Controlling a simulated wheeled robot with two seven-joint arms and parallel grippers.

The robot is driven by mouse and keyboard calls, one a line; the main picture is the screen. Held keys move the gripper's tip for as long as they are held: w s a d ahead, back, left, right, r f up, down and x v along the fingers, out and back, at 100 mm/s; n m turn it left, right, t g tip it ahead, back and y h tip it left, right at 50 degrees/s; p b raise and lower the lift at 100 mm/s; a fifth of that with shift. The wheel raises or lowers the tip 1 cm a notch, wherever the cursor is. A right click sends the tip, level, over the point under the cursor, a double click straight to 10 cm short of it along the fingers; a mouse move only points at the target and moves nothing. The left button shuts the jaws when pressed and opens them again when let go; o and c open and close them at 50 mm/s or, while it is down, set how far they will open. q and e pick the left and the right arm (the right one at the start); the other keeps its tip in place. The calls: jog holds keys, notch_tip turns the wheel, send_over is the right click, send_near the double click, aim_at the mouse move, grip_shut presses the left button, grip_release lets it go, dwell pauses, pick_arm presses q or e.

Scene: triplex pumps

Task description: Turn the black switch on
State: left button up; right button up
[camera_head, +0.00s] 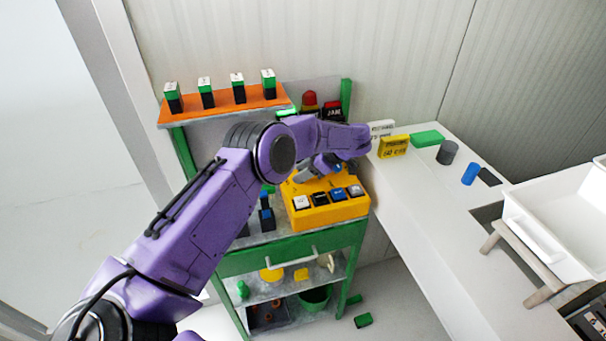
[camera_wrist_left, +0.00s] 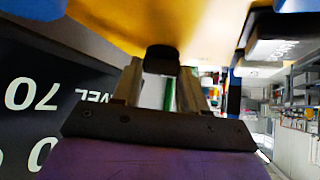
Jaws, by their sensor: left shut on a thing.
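A yellow box (camera_head: 325,213) stands on the green cart, with a row of white, black and blue buttons along its front. The purple left arm reaches over it, and my left gripper (camera_head: 312,171) is low at the box's back part. In the left wrist view, the yellow surface (camera_wrist_left: 215,45) spans the top. The black switch (camera_wrist_left: 162,57) sits against it, between the two fingers of my left gripper (camera_wrist_left: 160,78), which is shut on it. The head view hides this switch behind the gripper. Which way the switch is turned cannot be told. My right gripper is not in view.
An orange shelf (camera_head: 225,107) with several green-and-black blocks stands behind the arm. A red lamp (camera_head: 310,101) is beyond it. A white counter (camera_head: 440,215) on the right carries a yellow sign (camera_head: 394,147), grey and blue cylinders and a white bin (camera_head: 565,225).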

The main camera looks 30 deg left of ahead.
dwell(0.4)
pick_arm(q)
jog(key=o, duration=1.1)
jog(key=shift+c, duration=0.2)
